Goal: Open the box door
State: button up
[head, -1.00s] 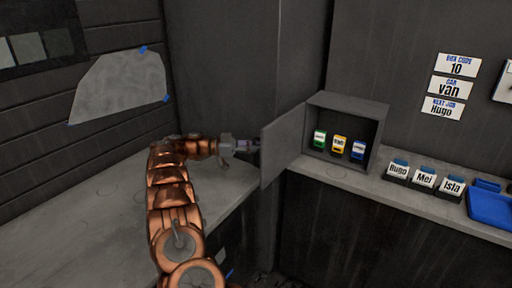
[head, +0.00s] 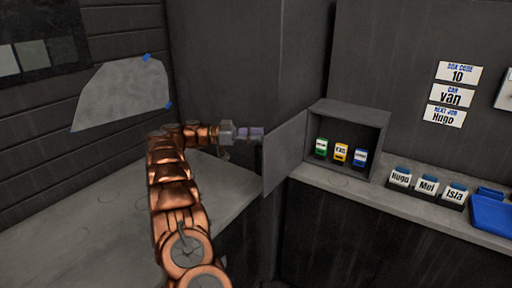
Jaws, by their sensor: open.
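The grey box (head: 378,119) stands on the counter against the back wall. Its door (head: 285,155) is swung wide open to the left, hinged on the box's left side. Inside the box are a green tag (head: 321,147), a yellow tag (head: 341,152) and a blue tag (head: 360,157). My gripper (head: 258,134) is at the left face of the door, close to its outer edge. It is open and holds nothing that I can see. I cannot tell whether it touches the door.
Holders labelled Hugo (head: 400,177), Mei (head: 427,186) and Isla (head: 454,194) stand right of the box. A blue tray (head: 490,216) is at the far right. Wall signs (head: 452,95) read box code 10, van, Hugo. The left counter (head: 90,220) is mostly clear.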

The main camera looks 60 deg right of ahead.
jog(key=shift+r, duration=1.2)
